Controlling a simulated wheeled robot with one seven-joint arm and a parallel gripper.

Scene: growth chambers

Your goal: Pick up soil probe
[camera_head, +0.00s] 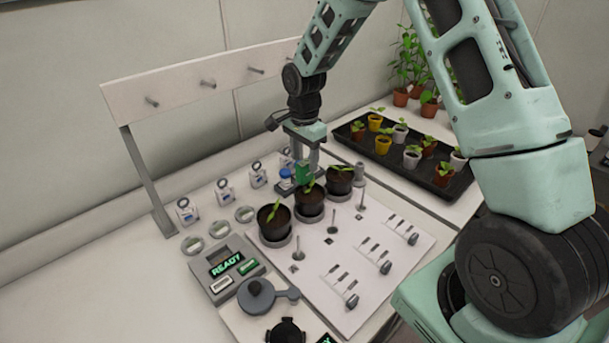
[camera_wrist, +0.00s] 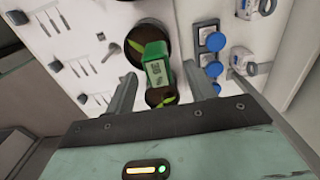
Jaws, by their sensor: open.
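A green boxy device with a small display, apparently the soil probe (camera_wrist: 158,68), stands up over the dark pots in the wrist view. In the head view the probe (camera_head: 303,173) shows as a small green shape under my gripper (camera_head: 304,160). In the wrist view the fingers of my gripper (camera_wrist: 163,88) are apart, one to each side of the probe's near part. I cannot tell whether they touch it. The probe's lower end is hidden. The middle potted plant (camera_head: 310,203) stands right below it.
Potted plants stand close on both sides, left (camera_head: 274,224) and right (camera_head: 340,182). Blue-capped containers (camera_wrist: 213,42) are near the right finger. The white board (camera_head: 345,268) holds small tools and pegs. A black seedling tray (camera_head: 395,165) lies to the right, and a READY panel (camera_head: 222,283) in front.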

